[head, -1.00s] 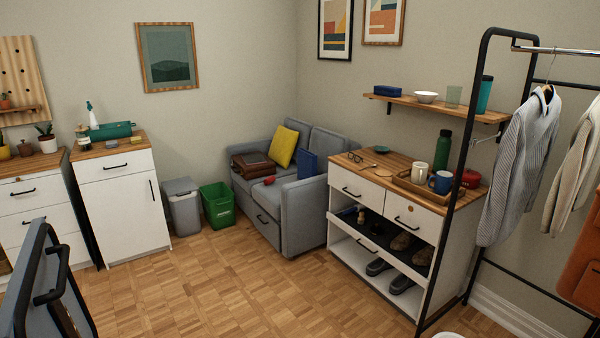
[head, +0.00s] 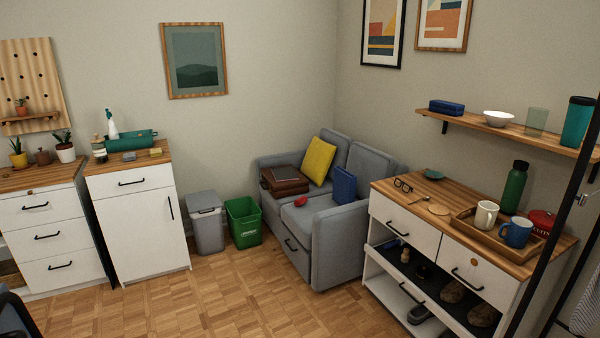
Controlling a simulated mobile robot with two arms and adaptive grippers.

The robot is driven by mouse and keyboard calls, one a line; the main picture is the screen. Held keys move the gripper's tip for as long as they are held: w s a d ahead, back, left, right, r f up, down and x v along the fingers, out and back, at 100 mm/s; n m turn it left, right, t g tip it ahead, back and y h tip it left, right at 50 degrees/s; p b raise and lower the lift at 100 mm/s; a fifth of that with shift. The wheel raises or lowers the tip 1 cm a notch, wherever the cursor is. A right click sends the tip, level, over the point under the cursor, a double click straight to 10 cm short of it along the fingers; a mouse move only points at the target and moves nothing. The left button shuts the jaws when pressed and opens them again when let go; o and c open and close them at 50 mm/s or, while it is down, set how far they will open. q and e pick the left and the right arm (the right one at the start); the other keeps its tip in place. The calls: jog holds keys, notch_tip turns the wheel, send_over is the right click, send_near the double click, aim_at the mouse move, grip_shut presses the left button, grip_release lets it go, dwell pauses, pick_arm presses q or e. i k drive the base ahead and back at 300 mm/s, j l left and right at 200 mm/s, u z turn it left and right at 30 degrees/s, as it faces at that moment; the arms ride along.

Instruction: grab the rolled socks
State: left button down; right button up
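A small red bundle (head: 301,201) lies on the seat of the grey sofa (head: 336,248), in front of the brown leather bag and left of the blue book. It may be the rolled socks, but it is too small to tell for sure. Neither of my grippers is in view.
A brown bag (head: 283,181), a yellow cushion (head: 319,161) and a blue book (head: 344,185) are on the sofa. A green bin (head: 243,223) and a grey bin (head: 206,224) stand left of it. A white dresser (head: 401,222) stands at right. The parquet floor (head: 220,295) ahead is clear.

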aim_at(300, 201)
jog(key=i+j+u, duration=0.1)
jog(key=i+u, duration=0.25)
jog(key=i, duration=0.6)
jog(key=i+l+u, duration=0.15)
jog(key=i+u, duration=0.2)
jog(key=i, duration=0.6)
jog(key=i+j+z, duration=0.2)
jog(key=i, duration=0.4)
jog(key=i+j+z, duration=0.2)
jog(key=i, duration=0.4)
jog(key=i+j+z, duration=0.25)
jog(key=i+j, duration=0.2)
jog(key=i, duration=0.1)
